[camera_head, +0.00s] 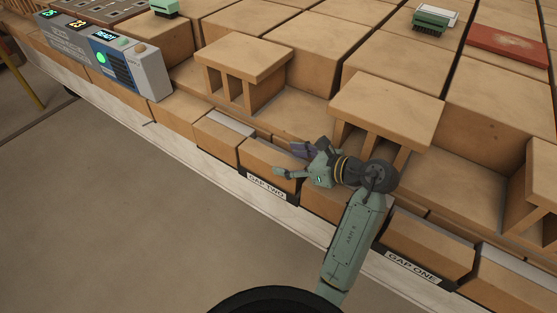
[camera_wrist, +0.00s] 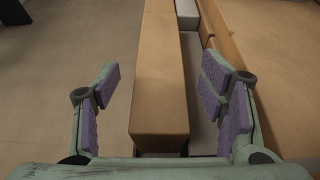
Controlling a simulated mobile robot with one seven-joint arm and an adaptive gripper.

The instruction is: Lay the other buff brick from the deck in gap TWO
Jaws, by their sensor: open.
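A buff brick (camera_head: 268,158) lies in the front course directly behind the GAP TWO label (camera_head: 265,186). My gripper (camera_head: 291,162) is at the right end of this brick, low over the course. In the wrist view, the brick (camera_wrist: 160,75) runs lengthwise between the two spread purple-padded fingers of my gripper (camera_wrist: 162,88). A strip of floor shows between the brick and the left finger, and a narrower space shows on the right. The jaws are open and hold nothing. Another buff brick (camera_head: 430,245) sits behind the GAP ONE label (camera_head: 412,267).
Raised buff blocks on legs stand behind, one at left (camera_head: 243,58) and one nearer my arm (camera_head: 388,105). A control box (camera_head: 130,65) reads READY at the left. A red slab (camera_head: 508,45) and a green brush (camera_head: 432,22) lie farther back. The floor in front is clear.

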